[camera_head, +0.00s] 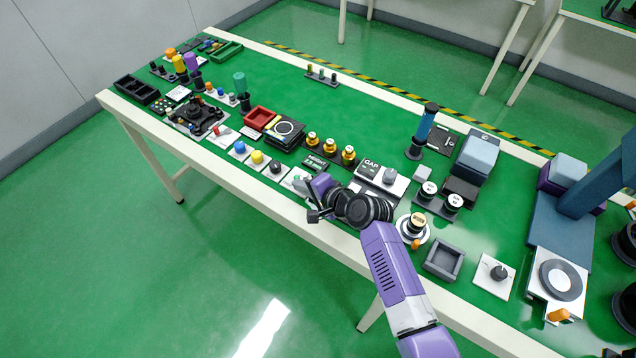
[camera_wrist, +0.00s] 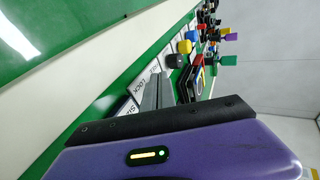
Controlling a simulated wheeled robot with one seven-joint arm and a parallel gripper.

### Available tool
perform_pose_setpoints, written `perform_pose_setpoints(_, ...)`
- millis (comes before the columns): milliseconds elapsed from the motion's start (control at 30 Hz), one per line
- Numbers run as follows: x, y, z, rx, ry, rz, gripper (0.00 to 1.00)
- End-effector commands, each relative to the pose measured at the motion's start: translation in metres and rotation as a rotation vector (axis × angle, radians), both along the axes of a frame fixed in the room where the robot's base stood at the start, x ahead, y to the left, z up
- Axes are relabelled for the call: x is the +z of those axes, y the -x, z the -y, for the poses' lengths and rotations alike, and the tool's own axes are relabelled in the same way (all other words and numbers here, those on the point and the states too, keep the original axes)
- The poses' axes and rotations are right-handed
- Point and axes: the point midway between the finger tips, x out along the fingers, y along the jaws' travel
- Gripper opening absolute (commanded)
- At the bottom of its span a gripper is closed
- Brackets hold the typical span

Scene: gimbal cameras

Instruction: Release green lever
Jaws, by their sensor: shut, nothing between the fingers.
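A white plate (camera_head: 294,180) lies at the table's near edge, just left of my gripper (camera_head: 306,184). A small greenish part shows on it, but I cannot make out the lever's shape or position. In the wrist view my gripper (camera_wrist: 158,84) shows as grey fingers shut together with nothing between them. They are over white labelled plates (camera_wrist: 140,86), one of which reads "LOCK". No green lever is clearly visible there. The fingers and the dark hand edge hide part of the plates, so I cannot tell whether they touch the lever.
A black knob (camera_head: 276,167), a yellow knob (camera_head: 257,157) and a blue knob (camera_head: 239,147) stand left along the near edge. The GAP box (camera_head: 369,168) and a round white dial (camera_head: 427,222) stand right of my gripper. The floor before the table is clear.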

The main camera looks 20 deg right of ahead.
Motion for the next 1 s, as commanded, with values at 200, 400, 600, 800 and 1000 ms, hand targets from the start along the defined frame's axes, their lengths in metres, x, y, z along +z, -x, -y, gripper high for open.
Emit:
perform_pose_setpoints(200, 0.000, -0.006, -0.013, 0.001, 0.000, 0.000, 0.00)
perform_pose_setpoints(400, 0.000, -0.011, -0.020, 0.001, 0.000, 0.000, 0.00)
perform_pose_setpoints(600, 0.000, -0.012, -0.020, 0.001, 0.000, 0.000, 0.00)
perform_pose_setpoints(800, 0.000, -0.012, -0.020, 0.000, 0.000, 0.000, 0.00)
perform_pose_setpoints(1000, 0.000, -0.012, -0.020, 0.000, 0.000, 0.000, 0.00)
